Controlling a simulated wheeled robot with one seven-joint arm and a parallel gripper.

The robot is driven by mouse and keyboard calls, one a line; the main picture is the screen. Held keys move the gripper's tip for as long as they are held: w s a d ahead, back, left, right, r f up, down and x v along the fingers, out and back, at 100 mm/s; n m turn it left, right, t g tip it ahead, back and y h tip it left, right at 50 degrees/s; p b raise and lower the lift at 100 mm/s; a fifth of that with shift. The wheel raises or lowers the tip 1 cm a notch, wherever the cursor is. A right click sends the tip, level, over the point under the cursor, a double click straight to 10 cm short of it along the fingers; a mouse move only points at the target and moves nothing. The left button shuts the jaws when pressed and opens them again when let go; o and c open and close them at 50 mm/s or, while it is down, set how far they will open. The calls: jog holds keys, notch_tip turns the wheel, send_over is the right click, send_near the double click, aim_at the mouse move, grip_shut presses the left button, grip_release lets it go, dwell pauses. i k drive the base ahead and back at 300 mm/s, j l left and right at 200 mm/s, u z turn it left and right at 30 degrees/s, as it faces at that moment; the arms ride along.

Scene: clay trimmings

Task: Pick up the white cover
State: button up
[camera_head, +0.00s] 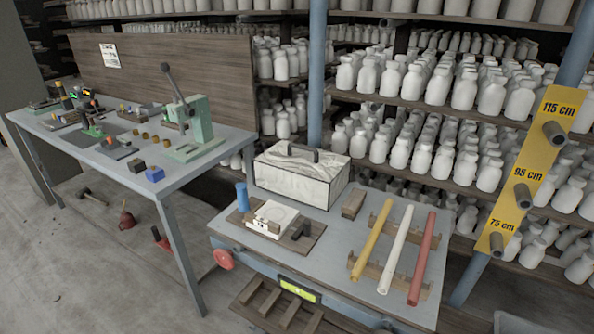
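A large white box-shaped cover (290,182) with grey streaks stands at the back left of the near grey table (310,258). It has a dark handle (303,153) on top. Whether anything is under it is hidden. A smaller flat white piece (270,218) with a round mark lies on a brown board (297,248) in front of it. A dark clamp-like part sits beside that piece. My gripper is not in view, and nothing is seen touching the cover.
A blue cylinder (242,196) stands left of the cover. A wooden block (353,203) and yellow (371,240), white (394,249) and red (422,258) rods on racks lie to its right. Shelves of bottles (465,92) rise behind. Another table (95,150) holds tools.

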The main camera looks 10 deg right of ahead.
aim_at(314, 177)
jog(key=i+j+z, duration=0.15)
jog(key=z, duration=0.8)
jog(key=i+j+z, duration=0.2)
jog(key=j, duration=0.2)
jog(key=i+j+z, duration=0.1)
jog(key=j+z, duration=0.15)
jog(key=j, duration=0.2)
jog(key=i+j+z, duration=0.2)
jog(key=j, duration=0.25)
jog(key=j+z, duration=0.25)
jog(key=j, duration=1.3)
